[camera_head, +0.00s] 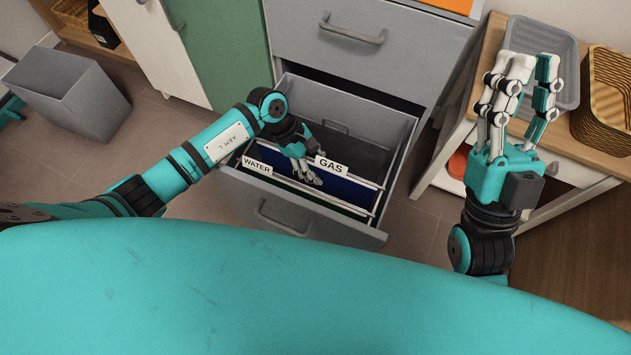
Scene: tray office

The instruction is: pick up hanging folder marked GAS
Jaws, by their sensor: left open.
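The hanging folder marked GAS (345,187) is blue with a white tab, and hangs in the open drawer (377,145) of the grey cabinet. A second folder with a white WATER tab (257,166) hangs in front of it, nearer to me. My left gripper (312,180) reaches down into the drawer, left of the GAS tab, with its fingers open over the folders. I cannot tell whether a finger touches the GAS folder. My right gripper (523,70) is raised at the right, fingers pointing up, well away from the drawer; its opening is hard to judge.
A closed drawer front (345,50) is above the open one. A wooden side table with a grey tray (565,65) and a wicker basket (610,100) stands at the right. A grey bin (70,95) stands at the left. The floor between bin and cabinet is clear.

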